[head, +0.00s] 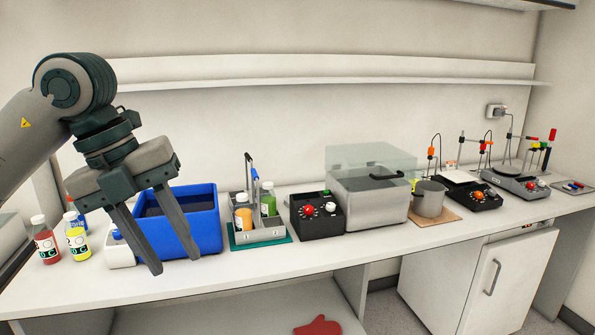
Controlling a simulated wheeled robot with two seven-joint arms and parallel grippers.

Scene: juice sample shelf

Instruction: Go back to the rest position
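My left gripper (172,268) comes in from the left, with its fingers pointing down in front of the blue bin (206,226). Its two fingers are spread apart with nothing visible between them. The fingers cover part of the bin's front and left side. My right gripper is not in view.
Bottles with red (45,243) and yellow (77,240) contents stand at the left. A grey carrier (262,233) holds an orange and a green bottle. A black control box (317,217), lidded bath (368,205), metal pot (429,199) and instruments stand rightward. The counter's front strip (300,258) is clear.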

